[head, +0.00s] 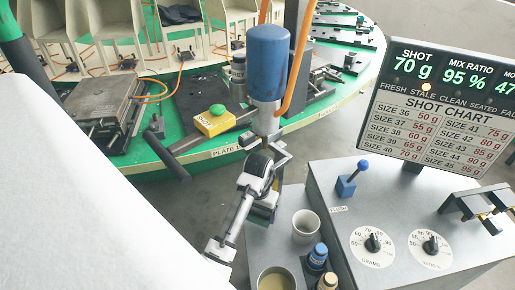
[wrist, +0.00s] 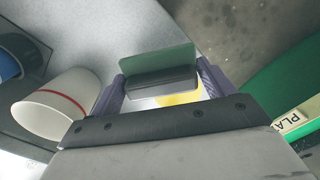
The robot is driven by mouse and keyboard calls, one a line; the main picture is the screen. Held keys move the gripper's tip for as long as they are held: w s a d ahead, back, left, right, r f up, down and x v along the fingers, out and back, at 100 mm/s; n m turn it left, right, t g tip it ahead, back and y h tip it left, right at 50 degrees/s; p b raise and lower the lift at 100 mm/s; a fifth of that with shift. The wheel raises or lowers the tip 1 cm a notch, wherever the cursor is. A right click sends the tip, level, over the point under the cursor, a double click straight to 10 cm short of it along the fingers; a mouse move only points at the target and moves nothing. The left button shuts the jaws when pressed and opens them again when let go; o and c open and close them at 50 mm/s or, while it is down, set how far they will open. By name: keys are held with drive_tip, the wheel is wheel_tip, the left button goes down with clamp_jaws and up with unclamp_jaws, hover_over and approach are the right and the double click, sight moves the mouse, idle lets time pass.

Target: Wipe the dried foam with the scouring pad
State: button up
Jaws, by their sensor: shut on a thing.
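My gripper (head: 262,208) is in front of and below the blue mixing head (head: 268,62) in the head view. In the wrist view, my gripper (wrist: 162,84) has its two purple fingers shut on the scouring pad (wrist: 158,62), a green face with a dark grey layer. The pad (head: 262,214) shows only in part in the head view. A yellow patch (wrist: 180,97) shows just behind the pad in the wrist view; I cannot tell whether it is the dried foam. I cannot make out dried foam in the head view.
A tin (head: 276,279) and small bottles stand in front. The green carousel (head: 215,155) with a yellow button box (head: 214,122) lies behind.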

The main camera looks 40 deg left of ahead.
drive_tip(key=shift+w+d+r, duration=0.1)
drive_tip(key=shift+w+r, duration=0.05)
drive_tip(key=shift+r, duration=0.4)
drive_tip(key=shift+w+d+r, duration=0.1)
drive_tip(key=shift+w+r, duration=0.05)
drive_tip(key=shift+r, duration=0.4)
drive_tip(key=shift+r, duration=0.1)
drive_tip(key=shift+r, duration=1.3)
drive_tip(key=shift+s+f, duration=0.1)
